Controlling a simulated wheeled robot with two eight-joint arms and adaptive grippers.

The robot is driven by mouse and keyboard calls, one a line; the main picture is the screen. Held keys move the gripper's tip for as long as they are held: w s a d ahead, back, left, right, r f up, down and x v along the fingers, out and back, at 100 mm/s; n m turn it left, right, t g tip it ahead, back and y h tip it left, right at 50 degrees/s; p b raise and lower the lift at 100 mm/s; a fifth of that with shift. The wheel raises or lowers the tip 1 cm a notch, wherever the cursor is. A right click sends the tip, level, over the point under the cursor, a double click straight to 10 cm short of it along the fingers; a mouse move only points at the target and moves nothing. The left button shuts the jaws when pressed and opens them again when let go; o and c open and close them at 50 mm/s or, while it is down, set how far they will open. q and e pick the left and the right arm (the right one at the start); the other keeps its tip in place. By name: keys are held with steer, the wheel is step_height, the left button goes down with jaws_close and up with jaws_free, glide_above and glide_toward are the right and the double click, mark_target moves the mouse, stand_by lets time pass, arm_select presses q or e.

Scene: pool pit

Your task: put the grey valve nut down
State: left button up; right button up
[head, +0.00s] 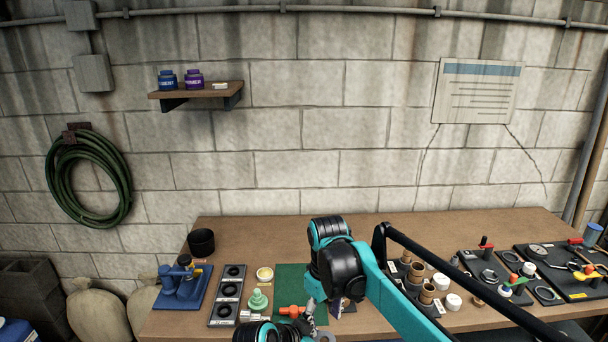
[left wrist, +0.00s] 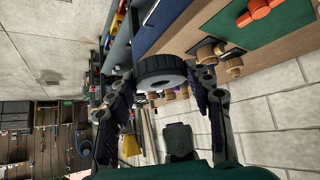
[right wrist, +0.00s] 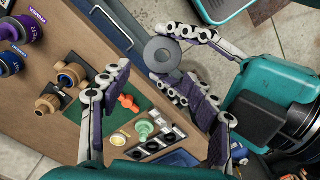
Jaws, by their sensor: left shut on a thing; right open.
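The grey valve nut is a thick dark round ring. In the left wrist view the nut (left wrist: 160,66) sits between the fingertips of my left gripper (left wrist: 163,78), which is shut on it. The nut (right wrist: 161,51) also shows in the right wrist view as a grey disc held at the left gripper's fingertips, off the table's edge. My right gripper (right wrist: 165,88) is open and empty, with its fingers spread over the table side.
The wooden table (head: 265,230) bears a green mat (head: 285,273) with an orange handle (head: 292,311). Left of it are a green knob (head: 257,300), a yellow dish (head: 265,274), a dark tray (head: 216,311) with round recesses and a blue fixture (head: 182,290).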

mark_target(321, 334)
step_height(321, 334, down, 7)
steer(key=shift+f, duration=0.15)
stand_by(0.4)
